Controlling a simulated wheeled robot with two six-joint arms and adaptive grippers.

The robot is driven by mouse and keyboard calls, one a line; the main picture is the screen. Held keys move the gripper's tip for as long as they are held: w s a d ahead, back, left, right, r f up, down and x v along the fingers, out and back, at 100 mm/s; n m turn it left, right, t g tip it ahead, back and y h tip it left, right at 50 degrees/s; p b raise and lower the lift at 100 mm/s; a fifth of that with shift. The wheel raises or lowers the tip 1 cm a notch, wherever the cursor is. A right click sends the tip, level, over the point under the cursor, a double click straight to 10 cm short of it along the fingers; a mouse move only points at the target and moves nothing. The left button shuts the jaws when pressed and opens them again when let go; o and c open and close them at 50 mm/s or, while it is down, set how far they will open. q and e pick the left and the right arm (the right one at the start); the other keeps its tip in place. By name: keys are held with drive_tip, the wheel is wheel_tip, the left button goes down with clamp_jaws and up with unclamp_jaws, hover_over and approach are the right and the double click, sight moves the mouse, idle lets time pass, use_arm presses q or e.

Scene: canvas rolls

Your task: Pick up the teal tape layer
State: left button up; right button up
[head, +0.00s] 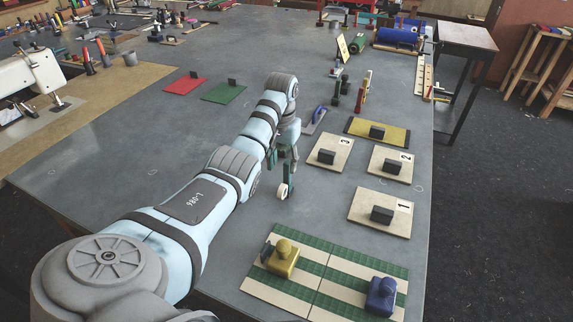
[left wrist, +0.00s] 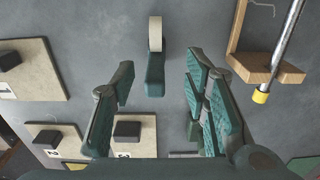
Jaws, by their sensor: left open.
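The teal tape layer (left wrist: 155,68) stands on the grey table, with a teal handle and a cream roll at one end. In the head view its cream roll (head: 282,191) shows just below my left gripper (head: 287,158). In the left wrist view my left gripper (left wrist: 158,80) is open, its fingers on both sides of the line to the tape layer. The handle's near end shows between the fingertips, with gaps on both sides, and I see no contact. My right gripper is in neither view.
Boards numbered 3 (head: 331,164), 2 (head: 381,171) and 1 (head: 371,220), each with a dark block, lie to the right. A green-striped mat (head: 318,270) holds a yellow and a blue stamp-like tool. A wooden stand (left wrist: 258,68) with a metal rod is nearby.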

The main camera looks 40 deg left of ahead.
sight(286, 177)
use_arm(q)
drive_tip(key=f, duration=0.2)
drive_tip(key=w+f, duration=0.1)
drive_tip(key=f, duration=0.1)
drive_tip(key=f+b, duration=0.1)
drive_tip(key=f, duration=0.2)
drive_tip(key=shift+w+d+f, duration=0.1)
drive_tip(key=shift+w, duration=0.15)
drive_tip(key=shift+s, duration=0.2)
drive_tip(key=shift+c, duration=0.4)
clamp_jaws()
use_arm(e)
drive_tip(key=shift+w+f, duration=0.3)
